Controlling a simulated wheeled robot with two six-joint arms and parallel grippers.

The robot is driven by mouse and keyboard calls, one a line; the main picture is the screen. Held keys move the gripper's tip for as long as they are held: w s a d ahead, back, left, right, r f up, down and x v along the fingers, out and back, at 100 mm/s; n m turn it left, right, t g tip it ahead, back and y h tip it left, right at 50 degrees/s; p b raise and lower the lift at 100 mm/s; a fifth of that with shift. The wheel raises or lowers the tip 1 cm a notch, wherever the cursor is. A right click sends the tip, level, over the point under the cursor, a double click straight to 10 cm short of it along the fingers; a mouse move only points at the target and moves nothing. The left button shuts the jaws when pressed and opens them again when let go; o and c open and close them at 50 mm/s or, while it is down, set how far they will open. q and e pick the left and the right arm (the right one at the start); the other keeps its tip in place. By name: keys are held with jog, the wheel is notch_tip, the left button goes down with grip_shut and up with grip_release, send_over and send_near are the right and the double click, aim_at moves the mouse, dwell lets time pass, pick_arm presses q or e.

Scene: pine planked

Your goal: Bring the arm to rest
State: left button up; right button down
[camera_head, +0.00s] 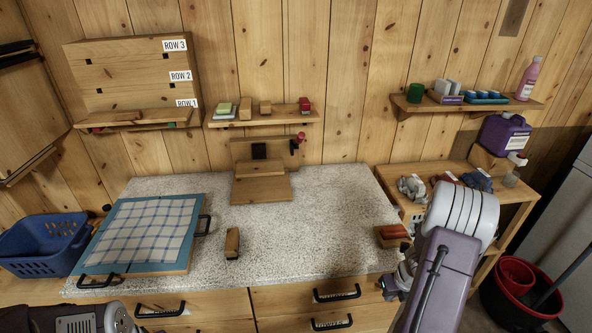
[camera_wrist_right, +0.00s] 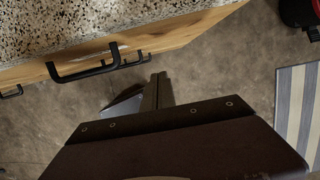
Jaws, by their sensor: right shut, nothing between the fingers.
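My right arm comes in from the lower right of the head view, its purple-grey link and white ribbed joint in front of the counter's right end. My right gripper (camera_head: 390,287) is partly hidden behind that arm, close to the counter's front right corner. In the right wrist view its dark fingers (camera_wrist_right: 158,90) are together and empty, over the floor and just off the drawer front. Part of my left arm shows at the lower left of the head view; its gripper is out of view.
The speckled counter (camera_head: 310,215) holds a blue-framed checked cloth board (camera_head: 122,265), a wooden block (camera_head: 232,243) and a reddish block (camera_head: 392,236). Black drawer handles (camera_head: 337,293) jut out in front. A side shelf (camera_head: 512,196) and a red bucket (camera_head: 515,273) stand right.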

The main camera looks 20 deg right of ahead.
jog(key=w+a+r+n+y, duration=0.1)
jog(key=w+a+r+n, duration=0.3)
jog(key=a+n, duration=0.65)
jog(key=s+a+r+n, duration=0.3)
jog(key=a+n, duration=0.4)
jog(key=n, duration=0.7)
jog(key=s+a+r+n+g, duration=0.1)
jog(key=s+a+r+n, duration=0.3)
jog(key=a+n, duration=0.4)
jog(key=n, duration=0.6)
jog(key=shift+s+r+g, duration=0.3)
